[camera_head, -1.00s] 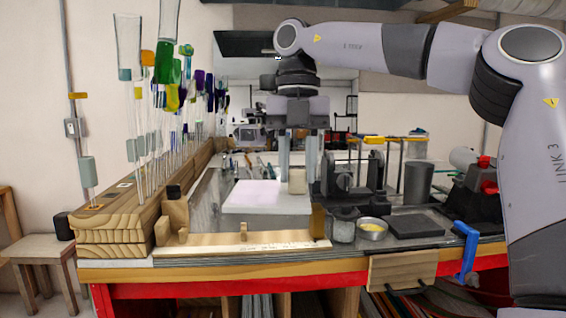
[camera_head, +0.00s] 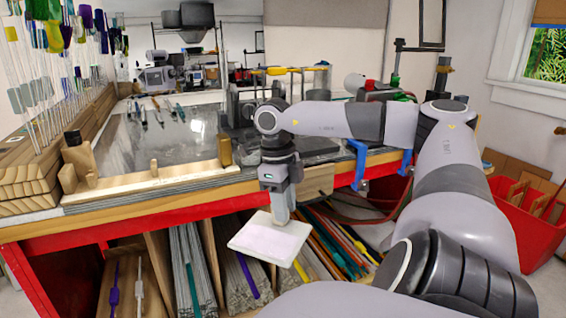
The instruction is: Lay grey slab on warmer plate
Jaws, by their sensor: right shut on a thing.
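My right gripper (camera_head: 284,215) is shut on a pale slab (camera_head: 268,240), whitish with a faint pink top. It holds the slab by its back edge, tilted in the picture, in the air in front of the bench. A dark flat plate (camera_head: 318,148), perhaps the warmer plate, lies on the bench behind my right forearm, which hides part of it. I cannot tell for sure which thing is the warmer plate. My left gripper is not in view.
The bench has a red front rail (camera_head: 130,222) and open shelves of rods below. A wooden rack of glass rods (camera_head: 38,145) stands at left. A blue clamp (camera_head: 359,165) hangs on the bench edge. A red bin (camera_head: 525,225) stands at right.

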